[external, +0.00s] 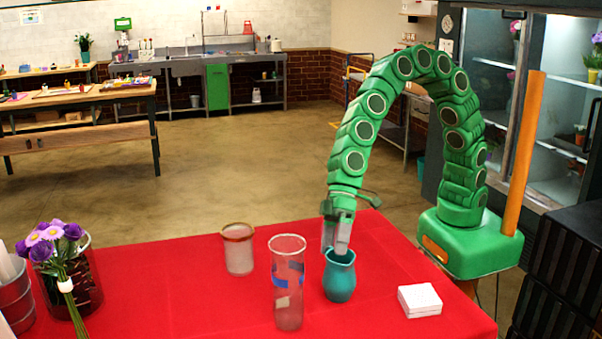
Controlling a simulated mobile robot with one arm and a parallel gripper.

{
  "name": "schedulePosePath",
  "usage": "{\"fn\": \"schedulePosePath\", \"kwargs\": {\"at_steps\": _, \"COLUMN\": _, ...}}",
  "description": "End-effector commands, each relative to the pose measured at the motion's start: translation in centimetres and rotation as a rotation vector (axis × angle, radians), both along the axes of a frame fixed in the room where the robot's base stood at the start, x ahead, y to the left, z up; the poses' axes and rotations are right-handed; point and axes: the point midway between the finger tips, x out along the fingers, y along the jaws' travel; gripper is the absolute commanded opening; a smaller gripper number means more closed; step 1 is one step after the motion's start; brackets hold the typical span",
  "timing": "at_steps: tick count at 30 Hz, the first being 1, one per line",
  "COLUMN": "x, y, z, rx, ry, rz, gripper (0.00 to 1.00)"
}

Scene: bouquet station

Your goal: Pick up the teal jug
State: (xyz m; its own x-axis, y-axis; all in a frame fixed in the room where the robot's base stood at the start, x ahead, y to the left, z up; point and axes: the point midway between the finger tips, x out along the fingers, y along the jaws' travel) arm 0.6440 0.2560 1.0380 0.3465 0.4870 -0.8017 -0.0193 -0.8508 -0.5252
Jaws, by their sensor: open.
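The teal jug (340,281) stands upright on the red table, right of a tall clear glass cylinder. My gripper (337,249) points down at the jug's mouth, with its grey fingers at the height of the rim. The jaws are open. One finger appears to overlap the rim in this view, and I cannot tell whether it is inside the jug or in front of it. I cannot tell whether the fingers touch the jug.
The tall glass cylinder (288,299) stands close left of the jug. A frosted jar (238,254) is behind it. A white box (420,300) lies to the right. Purple flowers (52,243) are at the far left. The red table (180,285) is clear between flowers and jar.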

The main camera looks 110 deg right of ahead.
Motion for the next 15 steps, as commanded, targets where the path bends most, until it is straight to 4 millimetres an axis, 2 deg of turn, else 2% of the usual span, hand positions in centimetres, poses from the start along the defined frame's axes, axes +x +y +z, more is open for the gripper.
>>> {"fn": "schedulePosePath", "kwargs": {"at_steps": 3, "x": 0.21, "y": 0.35, "z": -0.61, "rx": 0.0, "ry": 0.001, "rz": 0.001, "gripper": 1.0}}
{"fn": "schedulePosePath", "kwargs": {"at_steps": 9, "x": 0.24, "y": 0.35, "z": -0.61, "rx": 0.0, "ry": 0.0, "rz": 0.0, "gripper": 1.0}}
{"fn": "schedulePosePath", "kwargs": {"at_steps": 11, "x": 0.24, "y": 0.35, "z": -0.61, "rx": 0.0, "ry": 0.0, "rz": 0.0, "gripper": 0.92}}
{"fn": "schedulePosePath", "kwargs": {"at_steps": 15, "x": 0.24, "y": 0.34, "z": -0.61, "rx": 0.0, "ry": 0.0, "rz": 0.0, "gripper": 0.71}}
